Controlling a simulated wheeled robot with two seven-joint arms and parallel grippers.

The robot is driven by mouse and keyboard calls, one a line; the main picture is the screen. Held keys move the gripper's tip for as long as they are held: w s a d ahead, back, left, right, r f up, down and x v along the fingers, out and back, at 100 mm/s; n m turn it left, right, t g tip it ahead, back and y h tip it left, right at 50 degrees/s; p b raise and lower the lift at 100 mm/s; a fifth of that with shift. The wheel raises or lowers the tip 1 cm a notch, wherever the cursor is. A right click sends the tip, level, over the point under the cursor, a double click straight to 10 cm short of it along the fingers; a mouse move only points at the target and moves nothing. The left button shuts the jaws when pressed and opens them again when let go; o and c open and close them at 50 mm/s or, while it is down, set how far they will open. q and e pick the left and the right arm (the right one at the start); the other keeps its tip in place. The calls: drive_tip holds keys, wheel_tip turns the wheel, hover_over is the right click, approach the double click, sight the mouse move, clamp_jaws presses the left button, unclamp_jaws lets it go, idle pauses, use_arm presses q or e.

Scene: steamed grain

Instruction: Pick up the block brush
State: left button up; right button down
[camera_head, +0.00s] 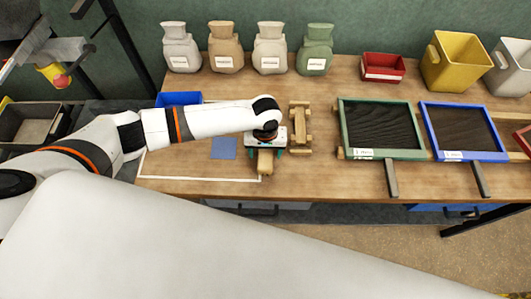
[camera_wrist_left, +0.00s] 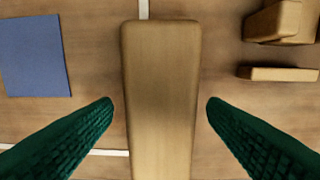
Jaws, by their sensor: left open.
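The block brush, seen as a long wooden block (camera_head: 265,164), lies on the table below my left gripper (camera_head: 265,152). In the left wrist view the block brush (camera_wrist_left: 161,60) runs up the middle of the picture. The green fingers of my left gripper (camera_wrist_left: 160,104) stand one on each side of it, with a gap on both sides. The left gripper is open. Its body hides part of the block in the head view, and bristles cannot be seen. My right gripper is not in view.
A wooden stand (camera_head: 300,128) is close to the right of the gripper. A blue square (camera_head: 224,148) lies to the left. A green-framed tray (camera_head: 343,128) and a blue-framed tray (camera_head: 428,130) are to the right. Several sacks (camera_head: 226,48) stand at the back.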

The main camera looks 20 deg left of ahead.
use_arm(q)
drive_tip(key=shift+f, duration=0.95)
drive_tip(key=shift+c, duration=0.4)
drive_tip(key=c, duration=1)
